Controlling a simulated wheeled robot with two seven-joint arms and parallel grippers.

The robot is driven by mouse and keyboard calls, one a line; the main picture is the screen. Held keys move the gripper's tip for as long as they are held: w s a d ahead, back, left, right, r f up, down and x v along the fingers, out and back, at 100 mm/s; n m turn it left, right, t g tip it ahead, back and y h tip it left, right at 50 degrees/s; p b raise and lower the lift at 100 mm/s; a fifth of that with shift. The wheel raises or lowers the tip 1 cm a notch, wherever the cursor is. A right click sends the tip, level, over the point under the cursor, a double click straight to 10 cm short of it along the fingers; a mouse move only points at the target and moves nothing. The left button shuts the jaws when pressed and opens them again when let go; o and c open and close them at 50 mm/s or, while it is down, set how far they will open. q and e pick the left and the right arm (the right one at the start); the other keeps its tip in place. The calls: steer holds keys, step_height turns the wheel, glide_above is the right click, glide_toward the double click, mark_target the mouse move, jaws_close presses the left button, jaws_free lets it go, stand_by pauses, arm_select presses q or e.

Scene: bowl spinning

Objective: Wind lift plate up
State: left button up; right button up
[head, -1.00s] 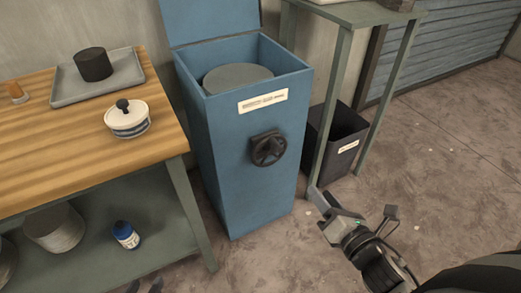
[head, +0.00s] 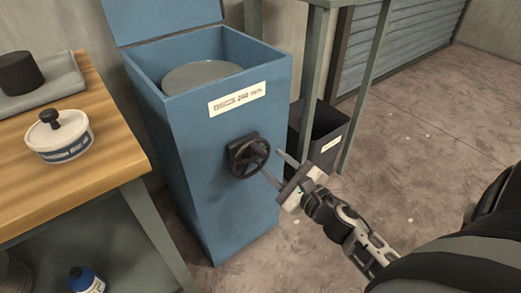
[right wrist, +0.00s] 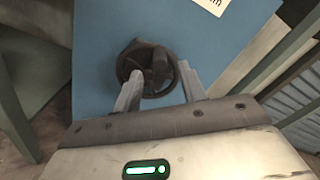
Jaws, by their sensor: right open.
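A tall blue cabinet (head: 230,190) stands open at the top, with a round grey lift plate (head: 202,75) inside below the rim. A black handwheel (head: 248,156) with a knob is on its front; it also shows in the right wrist view (right wrist: 133,66). My right gripper (head: 274,167) is open, with its fingers pointing at the right side of the wheel. In the right wrist view the open fingers (right wrist: 160,92) stand either side of the wheel's lower part. I cannot tell if they touch it. My left gripper is not in view.
A wooden workbench (head: 105,165) at left holds a white lidded pot (head: 60,138) and a grey tray (head: 60,85) with a black cylinder (head: 20,72). A dark bin (head: 325,140) stands under a green table, right of the cabinet. The floor at right is clear.

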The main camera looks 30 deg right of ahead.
mark_target(265, 157)
steer(key=w, duration=0.6)
steer(key=shift+w+a, duration=0.25)
jaws_close()
